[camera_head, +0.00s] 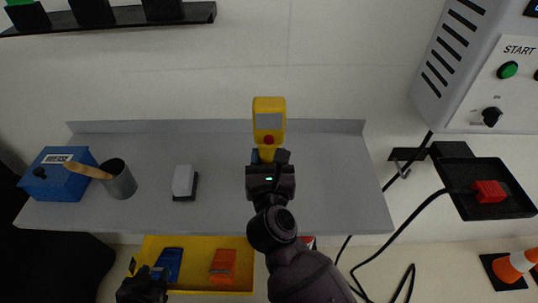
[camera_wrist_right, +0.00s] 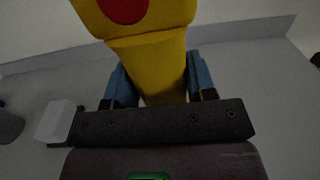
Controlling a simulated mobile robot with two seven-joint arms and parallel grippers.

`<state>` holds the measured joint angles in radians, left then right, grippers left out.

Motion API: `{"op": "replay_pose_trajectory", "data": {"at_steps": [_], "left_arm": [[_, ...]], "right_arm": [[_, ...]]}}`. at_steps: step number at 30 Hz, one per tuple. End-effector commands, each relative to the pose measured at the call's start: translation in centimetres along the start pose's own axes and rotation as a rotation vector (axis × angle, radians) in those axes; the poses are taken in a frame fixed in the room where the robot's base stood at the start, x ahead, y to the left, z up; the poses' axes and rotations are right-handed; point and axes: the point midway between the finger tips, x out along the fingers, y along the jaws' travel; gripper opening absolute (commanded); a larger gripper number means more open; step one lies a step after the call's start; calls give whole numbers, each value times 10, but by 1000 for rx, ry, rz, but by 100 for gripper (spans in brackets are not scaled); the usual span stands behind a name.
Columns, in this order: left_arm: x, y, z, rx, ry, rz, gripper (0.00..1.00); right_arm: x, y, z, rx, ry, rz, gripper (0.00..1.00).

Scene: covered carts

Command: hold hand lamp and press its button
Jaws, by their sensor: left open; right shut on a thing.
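The hand lamp (camera_head: 269,107) is yellow with a grey face and a red button (camera_head: 268,140). It stands upright above the grey shelf in the head view. My right gripper (camera_head: 268,157) is shut on its lower part. In the right wrist view the blue fingertips of my right gripper (camera_wrist_right: 158,85) lie on both sides of the yellow handle (camera_wrist_right: 155,65), and part of the red button (camera_wrist_right: 125,8) shows at the top. My left gripper (camera_head: 143,285) is low at the left, by the yellow bin, apart from the lamp; it is open.
The grey shelf (camera_head: 225,205) holds a blue box (camera_head: 60,180), a metal cup (camera_head: 120,182) with a wooden handle, and a white-and-black block (camera_head: 183,180). A yellow bin (camera_head: 200,245) with blue and orange items is below. A control cabinet (camera_head: 470,60) and black tray (camera_head: 475,165) are at right.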

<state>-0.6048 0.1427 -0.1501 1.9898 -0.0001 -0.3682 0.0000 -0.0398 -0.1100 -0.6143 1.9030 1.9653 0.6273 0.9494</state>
Motion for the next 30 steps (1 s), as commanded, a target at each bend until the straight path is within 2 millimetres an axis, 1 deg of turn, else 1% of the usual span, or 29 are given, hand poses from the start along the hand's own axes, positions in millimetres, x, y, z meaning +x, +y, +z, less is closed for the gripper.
{"op": "replay_pose_trajectory", "data": {"at_steps": [3,9,30], "left_arm": [[2,0,7,0,-7,0,43],[4,1,12,0,-11,1,43],[7,1,6,1,1,2,43]], "right_arm": [[-1,2,-5,6,0,2,13],[-1,3,-11,7,1,2,13],[-1,4,-13,8,7,2,13]]}}
